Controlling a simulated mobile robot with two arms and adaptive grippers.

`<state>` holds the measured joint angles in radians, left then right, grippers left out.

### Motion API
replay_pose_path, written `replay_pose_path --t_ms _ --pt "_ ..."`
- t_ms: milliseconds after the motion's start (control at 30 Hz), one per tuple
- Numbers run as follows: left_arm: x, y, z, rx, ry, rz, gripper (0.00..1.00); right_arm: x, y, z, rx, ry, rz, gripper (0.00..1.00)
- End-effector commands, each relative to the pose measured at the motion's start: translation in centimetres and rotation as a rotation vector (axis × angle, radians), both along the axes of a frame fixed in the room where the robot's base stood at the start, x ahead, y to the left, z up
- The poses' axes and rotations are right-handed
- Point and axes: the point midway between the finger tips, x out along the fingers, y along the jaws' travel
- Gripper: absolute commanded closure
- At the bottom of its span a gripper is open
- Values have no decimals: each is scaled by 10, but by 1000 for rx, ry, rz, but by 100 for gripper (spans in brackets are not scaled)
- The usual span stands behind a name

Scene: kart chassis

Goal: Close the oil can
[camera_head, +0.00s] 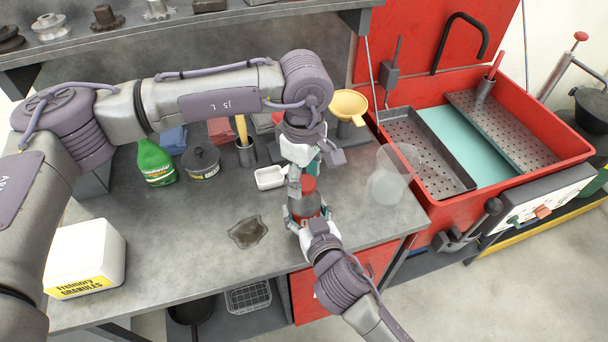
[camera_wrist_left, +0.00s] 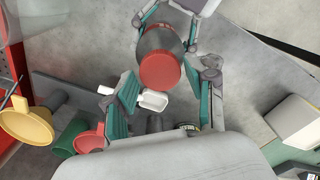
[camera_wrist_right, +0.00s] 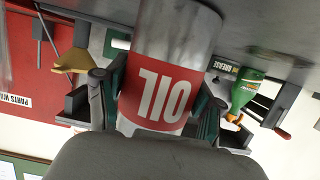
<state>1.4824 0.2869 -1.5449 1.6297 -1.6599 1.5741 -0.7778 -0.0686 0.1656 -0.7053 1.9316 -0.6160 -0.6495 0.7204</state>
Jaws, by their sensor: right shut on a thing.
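The oil can (camera_head: 307,206) stands near the front edge of the bench; in the right wrist view its red label reads OIL (camera_wrist_right: 160,95). A red lid (camera_wrist_left: 160,71) covers its top in the left wrist view, and I cannot tell whether it is fully seated. My right gripper (camera_head: 308,215) is shut around the can's body from the front. My left gripper (camera_head: 304,172) points down just above the lid. In the left wrist view its fingers (camera_wrist_left: 165,98) are apart, one on each side of the lid, with gaps visible.
A green bottle (camera_head: 156,162) and white granules box (camera_head: 86,259) stand left. A red parts washer (camera_head: 545,160) is right. The bench's front middle has a stain (camera_head: 248,232).

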Motion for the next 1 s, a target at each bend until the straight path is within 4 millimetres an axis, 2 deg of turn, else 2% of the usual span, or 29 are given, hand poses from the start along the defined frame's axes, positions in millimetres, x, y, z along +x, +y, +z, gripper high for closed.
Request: replay_pose_path --t_ms 67,333,467,567,800,1000 --pt "0 0 0 0 0 1 28 0 0 -1 -1 2 0 100" --pt "0 0 0 0 1 1 28 0 0 -1 -1 2 0 100" --pt "0 0 8 0 1 1 28 0 0 -1 -1 2 0 100" --pt "0 0 23 -1 -2 1 28 0 0 -1 -1 2 0 100" --pt "0 0 75 -1 -2 1 28 0 0 -1 -1 2 0 100" --pt "0 0 107 -1 -1 1 28 0 0 -1 -1 2 0 100"
